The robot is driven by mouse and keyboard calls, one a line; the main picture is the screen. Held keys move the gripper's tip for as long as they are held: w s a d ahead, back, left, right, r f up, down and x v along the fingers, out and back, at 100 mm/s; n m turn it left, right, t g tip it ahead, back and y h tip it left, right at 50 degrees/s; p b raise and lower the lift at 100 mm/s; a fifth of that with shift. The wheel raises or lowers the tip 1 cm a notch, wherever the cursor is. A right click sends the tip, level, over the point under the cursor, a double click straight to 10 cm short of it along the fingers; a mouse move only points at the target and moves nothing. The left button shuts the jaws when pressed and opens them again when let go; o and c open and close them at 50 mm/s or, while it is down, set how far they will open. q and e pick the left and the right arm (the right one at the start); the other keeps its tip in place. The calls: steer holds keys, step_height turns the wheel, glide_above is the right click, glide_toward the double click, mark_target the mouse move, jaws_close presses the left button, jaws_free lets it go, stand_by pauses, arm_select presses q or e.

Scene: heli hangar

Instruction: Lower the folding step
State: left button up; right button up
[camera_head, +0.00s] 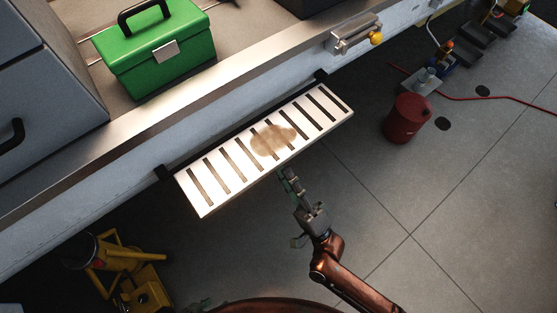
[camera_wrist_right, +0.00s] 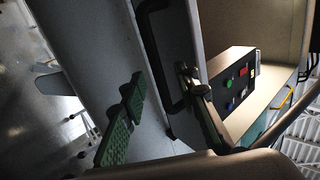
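The folding step (camera_head: 242,165) is a white slatted plate with a brown stain, mounted on black brackets along the pale side wall in the head view. Its slatted face is towards me; I cannot tell its exact tilt. My right gripper (camera_head: 287,178) is just below the middle of its outer long edge; contact is unclear. I see nothing held. My left gripper is out of view.
A green toolbox (camera_head: 158,55) stands on the deck above. A latch with a yellow knob (camera_head: 376,38) is on the sill. A red canister (camera_head: 405,120) and red cable (camera_head: 480,98) are right; yellow equipment (camera_head: 125,262) is lower left. The wrist view shows a button panel (camera_wrist_right: 235,85).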

steer(key=v, duration=0.6)
steer(key=shift+s+f, duration=0.15)
steer(key=shift+f, duration=0.05)
steer(key=shift+d, duration=0.1)
